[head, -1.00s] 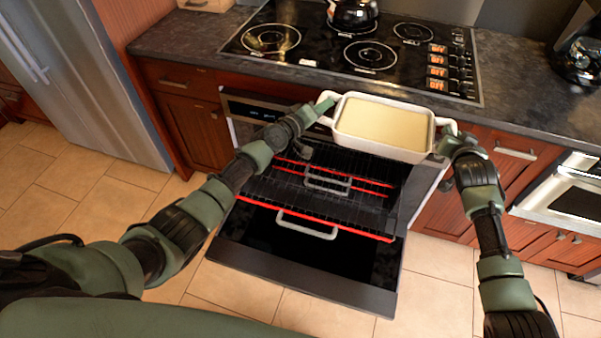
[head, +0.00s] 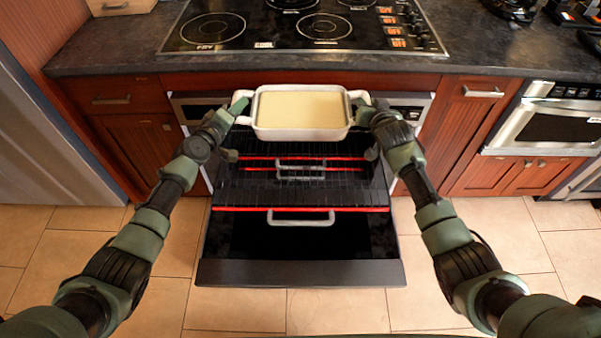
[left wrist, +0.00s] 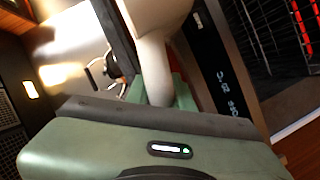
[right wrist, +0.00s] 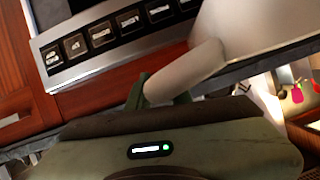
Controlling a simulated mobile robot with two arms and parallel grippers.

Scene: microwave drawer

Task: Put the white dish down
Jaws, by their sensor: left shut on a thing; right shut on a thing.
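The white dish (head: 301,133) is a rectangular baking dish with a pale yellow filling (head: 300,109). It is held level above the open oven (head: 300,190), in front of the cooktop. My left gripper (head: 241,105) is shut on its left handle. That handle also shows between the fingers in the left wrist view (left wrist: 155,75). My right gripper (head: 362,104) is shut on its right handle, which shows in the right wrist view (right wrist: 188,70). The dish hides the back part of the oven's opening.
The black cooktop (head: 265,28) is set in the dark counter (head: 110,58). The oven door (head: 300,272) is folded down toward me, with dark racks (head: 300,188) pulled out above it. A microwave (head: 555,125) is at the right and a steel fridge (head: 40,150) at the left.

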